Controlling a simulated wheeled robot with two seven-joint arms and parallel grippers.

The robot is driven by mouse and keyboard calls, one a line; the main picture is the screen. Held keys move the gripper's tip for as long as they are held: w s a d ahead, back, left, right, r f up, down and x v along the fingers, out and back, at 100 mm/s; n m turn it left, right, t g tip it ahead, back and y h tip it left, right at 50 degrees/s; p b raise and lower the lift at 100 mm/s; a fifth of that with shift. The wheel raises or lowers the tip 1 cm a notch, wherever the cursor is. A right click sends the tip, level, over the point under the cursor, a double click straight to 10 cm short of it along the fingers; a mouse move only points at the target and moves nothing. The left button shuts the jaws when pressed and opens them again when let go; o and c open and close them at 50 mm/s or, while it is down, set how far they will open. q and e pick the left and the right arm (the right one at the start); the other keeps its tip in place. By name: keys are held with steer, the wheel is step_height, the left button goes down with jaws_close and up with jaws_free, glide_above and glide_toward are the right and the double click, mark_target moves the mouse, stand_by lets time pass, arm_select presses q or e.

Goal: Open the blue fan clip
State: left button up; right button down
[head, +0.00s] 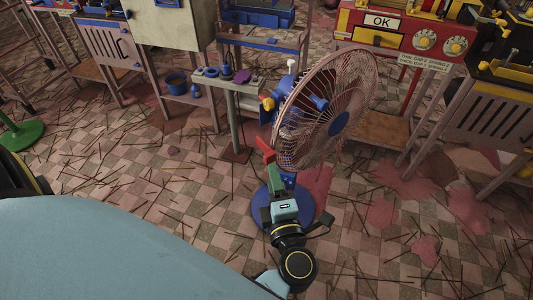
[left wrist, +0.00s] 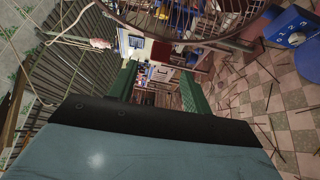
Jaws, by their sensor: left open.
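The standing fan has a round wire cage (head: 325,105) and a blue round base (head: 282,208), and stands at the middle of the head view. A blue housing (head: 318,103) shows at the cage; I cannot make out the clip for certain. My left gripper (head: 268,158) is just left of and below the cage, in front of the fan's post. In the left wrist view the gripper (left wrist: 160,72) has its green fingers apart, with nothing seen between them. The cage rim (left wrist: 190,40) crosses the top of that view, beyond the fingers. My right gripper is not seen.
A small table (head: 240,87) with blue parts stands behind the fan. A red machine (head: 405,35) marked OK stands at the back right. Blue buckets (head: 176,83) stand at the back left. Thin sticks litter the checkered floor (head: 130,180), which is otherwise largely free in front.

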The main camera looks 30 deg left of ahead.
mark_target(268, 161)
arm_select(q)
steer(key=b+x, duration=0.1)
steer(key=x, duration=0.8)
steer(key=shift+w, duration=0.1)
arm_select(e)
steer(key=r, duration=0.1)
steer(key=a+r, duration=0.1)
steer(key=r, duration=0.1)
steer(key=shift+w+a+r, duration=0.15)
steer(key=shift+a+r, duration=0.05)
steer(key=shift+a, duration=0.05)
arm_select(q)
jaws_close()
